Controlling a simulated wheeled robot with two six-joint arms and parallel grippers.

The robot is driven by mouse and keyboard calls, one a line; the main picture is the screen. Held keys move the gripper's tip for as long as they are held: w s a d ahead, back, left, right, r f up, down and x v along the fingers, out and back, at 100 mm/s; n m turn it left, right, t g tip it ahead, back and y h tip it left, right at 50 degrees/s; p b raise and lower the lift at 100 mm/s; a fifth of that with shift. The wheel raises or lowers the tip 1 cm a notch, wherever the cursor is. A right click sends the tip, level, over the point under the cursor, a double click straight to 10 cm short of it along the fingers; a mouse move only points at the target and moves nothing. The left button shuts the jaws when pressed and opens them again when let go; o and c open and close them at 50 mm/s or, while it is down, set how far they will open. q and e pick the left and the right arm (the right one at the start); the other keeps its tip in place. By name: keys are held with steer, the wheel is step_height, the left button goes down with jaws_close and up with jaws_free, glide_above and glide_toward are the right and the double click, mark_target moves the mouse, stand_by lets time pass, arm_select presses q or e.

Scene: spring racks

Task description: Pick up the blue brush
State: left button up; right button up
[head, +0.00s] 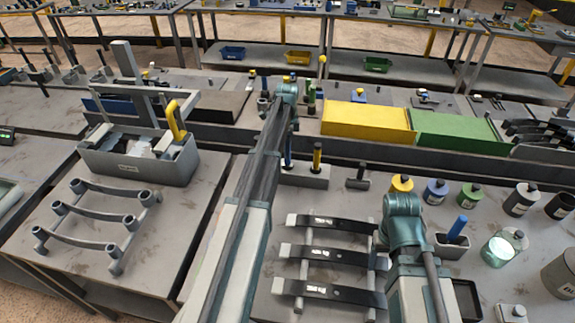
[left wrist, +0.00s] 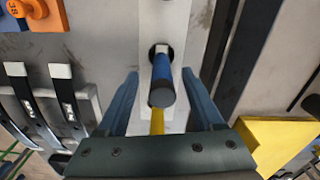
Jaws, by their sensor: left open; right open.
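The blue brush (head: 288,148) stands upright in a pale grey block (head: 313,181), next to a yellow-handled one (head: 317,156). In the left wrist view the blue brush (left wrist: 162,84) shows end-on, between the two blue fingers of my left gripper (left wrist: 160,74). The fingers are open, with a gap on either side of the handle. In the head view my left arm hides part of this area, and the fingers cannot be made out. My right arm is at the lower right, and its gripper is not in view.
A rack with several dark strips (head: 330,254) lies in front of the block. A yellow bin (head: 365,121) and a green bin (head: 455,136) stand behind. Several jars and a cup with another blue handle (head: 457,228) are at the right.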

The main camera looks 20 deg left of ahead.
arm_select(q)
step_height(320, 180, down, 4)
steer(key=b, duration=0.3)
steer(key=shift+w, duration=0.15)
arm_select(e)
step_height(320, 180, down, 4)
arm_select(q)
steer(key=shift+r, duration=0.1)
arm_select(e)
steer(key=shift+r, duration=0.1)
arm_select(q)
jaws_close()
